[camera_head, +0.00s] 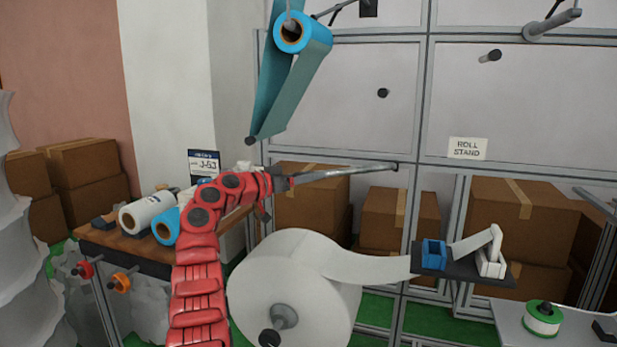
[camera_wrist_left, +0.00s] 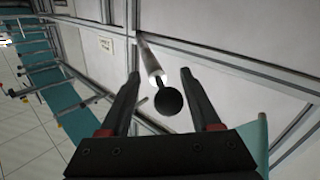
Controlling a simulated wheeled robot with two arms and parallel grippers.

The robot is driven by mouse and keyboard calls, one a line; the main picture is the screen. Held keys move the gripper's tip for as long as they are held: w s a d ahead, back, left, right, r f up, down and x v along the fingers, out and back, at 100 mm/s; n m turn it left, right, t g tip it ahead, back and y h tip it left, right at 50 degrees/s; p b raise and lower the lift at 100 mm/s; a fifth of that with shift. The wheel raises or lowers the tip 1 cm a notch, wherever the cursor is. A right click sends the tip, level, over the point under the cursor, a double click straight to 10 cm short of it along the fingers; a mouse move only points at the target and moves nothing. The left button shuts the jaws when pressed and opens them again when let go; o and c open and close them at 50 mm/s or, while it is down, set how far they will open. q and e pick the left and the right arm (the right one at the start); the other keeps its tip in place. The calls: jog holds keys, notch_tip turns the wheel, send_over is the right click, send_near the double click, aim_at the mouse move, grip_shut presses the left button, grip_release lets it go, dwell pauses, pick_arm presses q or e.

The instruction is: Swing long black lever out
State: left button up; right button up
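The long lever (camera_head: 345,172) is a slim rod, grey in this light, that sticks out from the metal frame toward my left gripper. In the left wrist view the lever (camera_wrist_left: 152,62) ends in a black ball knob (camera_wrist_left: 168,101). My left gripper (camera_head: 280,183) is at the lever's free end in the head view. In the left wrist view its two fingers (camera_wrist_left: 160,77) are apart, with the rod and knob appearing between them. I see no finger clearly touching the lever. My right gripper is not in view.
A large white roll (camera_head: 290,270) stands below my left arm, its web running right to a dark plate (camera_head: 465,268). A blue roll (camera_head: 293,35) with a teal web hangs above. A wooden table (camera_head: 130,245) with rolls is at left. Cardboard boxes (camera_head: 525,225) stand behind the frame.

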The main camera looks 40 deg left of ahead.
pick_arm(q)
jog(key=p+v, duration=0.1)
jog(key=v, duration=1.6)
jog(key=shift+s, duration=0.25)
jog(key=shift+a, duration=0.1)
